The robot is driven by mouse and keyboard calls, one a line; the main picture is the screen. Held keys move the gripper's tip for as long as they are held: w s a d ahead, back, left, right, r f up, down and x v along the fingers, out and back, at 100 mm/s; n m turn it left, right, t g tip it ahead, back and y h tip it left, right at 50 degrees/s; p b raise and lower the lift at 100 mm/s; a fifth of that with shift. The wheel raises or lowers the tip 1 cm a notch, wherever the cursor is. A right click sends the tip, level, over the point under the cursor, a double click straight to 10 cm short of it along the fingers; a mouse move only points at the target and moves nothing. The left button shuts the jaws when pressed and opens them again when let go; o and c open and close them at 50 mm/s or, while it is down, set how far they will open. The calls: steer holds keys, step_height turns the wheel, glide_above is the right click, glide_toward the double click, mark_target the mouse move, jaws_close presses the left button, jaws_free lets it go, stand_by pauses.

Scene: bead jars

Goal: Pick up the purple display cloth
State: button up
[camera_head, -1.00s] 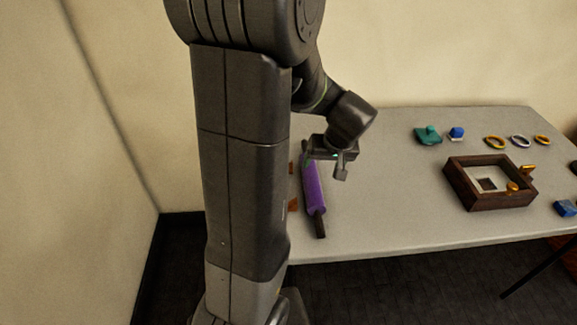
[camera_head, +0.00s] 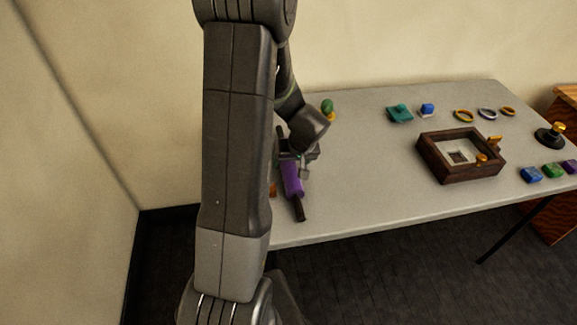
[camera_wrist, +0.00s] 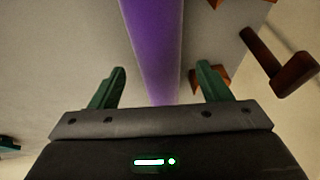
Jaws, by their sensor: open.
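The purple display cloth (camera_head: 292,178) looks like a rolled purple length with a dark end, lying at the left part of the table. In the wrist view the purple cloth (camera_wrist: 152,45) runs from the top edge down between the two green fingers. My gripper (camera_head: 298,168) is over the far part of the cloth. In the wrist view my gripper (camera_wrist: 160,85) is open, with one finger on each side of the cloth and a gap to both. Part of the cloth is hidden behind my gripper and arm. I cannot tell the exact height between fingers and cloth.
A dark wooden frame box (camera_head: 432,165) stands mid-table, with teal (camera_head: 399,114) and blue (camera_head: 427,109) pieces and several rings behind it. A green and yellow item (camera_head: 328,109) is beyond my gripper. A dark red-brown piece (camera_wrist: 290,75) lies right of the cloth in the wrist view.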

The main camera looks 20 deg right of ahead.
mark_target(290, 163)
steer(key=shift+x, duration=1.65)
steer(key=shift+d, duration=0.1)
